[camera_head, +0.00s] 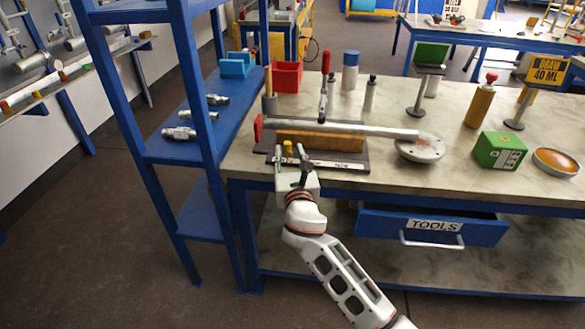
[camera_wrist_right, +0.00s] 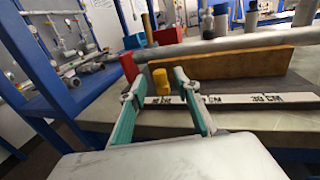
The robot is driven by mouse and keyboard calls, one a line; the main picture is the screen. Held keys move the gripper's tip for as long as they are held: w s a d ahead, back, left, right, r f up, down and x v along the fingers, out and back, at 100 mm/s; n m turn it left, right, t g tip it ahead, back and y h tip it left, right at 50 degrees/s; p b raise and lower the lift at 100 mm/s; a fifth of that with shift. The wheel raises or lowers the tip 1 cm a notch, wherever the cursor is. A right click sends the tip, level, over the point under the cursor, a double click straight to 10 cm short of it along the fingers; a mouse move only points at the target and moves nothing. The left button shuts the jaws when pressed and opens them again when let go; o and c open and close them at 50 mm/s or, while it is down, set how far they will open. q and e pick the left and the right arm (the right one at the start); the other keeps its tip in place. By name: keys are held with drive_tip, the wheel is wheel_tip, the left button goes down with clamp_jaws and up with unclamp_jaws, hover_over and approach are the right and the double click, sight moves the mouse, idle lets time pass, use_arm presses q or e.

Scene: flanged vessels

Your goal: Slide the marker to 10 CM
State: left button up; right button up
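The marker is a small yellow cylinder (camera_wrist_right: 160,82) standing at the white scale strip (camera_wrist_right: 240,99) along the board's front edge. It also shows in the head view (camera_head: 288,147). In the wrist view, the strip reads "30 CM" at the right; the other labels are partly covered by my fingers. My right gripper (camera_head: 291,166) is at the left part of the strip. Its two teal-padded fingers (camera_wrist_right: 158,92) are open, one on each side of the marker, with gaps visible. Contact cannot be told. My left gripper is not in view.
A wooden block (camera_head: 320,140) and a long grey bar (camera_head: 345,128) with a red end lie just behind the strip. A red bin (camera_head: 286,77) stands farther back. A blue shelf rack (camera_head: 182,60) rises close on the left. An open tools drawer (camera_head: 430,225) juts out below right.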

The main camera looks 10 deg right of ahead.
drive_tip(key=s, duration=0.7)
drive_tip(key=shift+s, duration=0.25)
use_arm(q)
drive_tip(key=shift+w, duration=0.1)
use_arm(e)
drive_tip(key=s+d+f+m+g+y+p, duration=0.1)
drive_tip(key=s+d+f+m+g+p, duration=0.1)
drive_tip(key=s+f+m, duration=0.5)
drive_tip(key=s+d+f+m+g+y+p, duration=0.1)
drive_tip(key=s+d+f+m+g+p, duration=0.15)
drive_tip(key=s+f+m, duration=0.45)
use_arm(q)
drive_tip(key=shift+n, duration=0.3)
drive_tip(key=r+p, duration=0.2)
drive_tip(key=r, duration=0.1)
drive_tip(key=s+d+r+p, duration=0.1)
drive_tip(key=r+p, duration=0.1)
use_arm(e)
drive_tip(key=s+d+f+m+g, duration=0.1)
drive_tip(key=s+d+f+m, duration=0.2)
drive_tip(key=s+m, duration=0.5)
drive_tip(key=s+d+f+m+g+y, duration=0.1)
drive_tip(key=s+d+f+m+g, duration=0.1)
drive_tip(key=s+m, duration=0.7)
drive_tip(key=s+d+f, duration=0.1)
drive_tip(key=s+f, duration=0.1)
drive_tip(key=s, duration=0.2)
drive_tip(key=shift+s+d+f+m, duration=0.25)
drive_tip(key=shift+s+d+m, duration=0.05)
drive_tip(key=shift+s, duration=0.1)
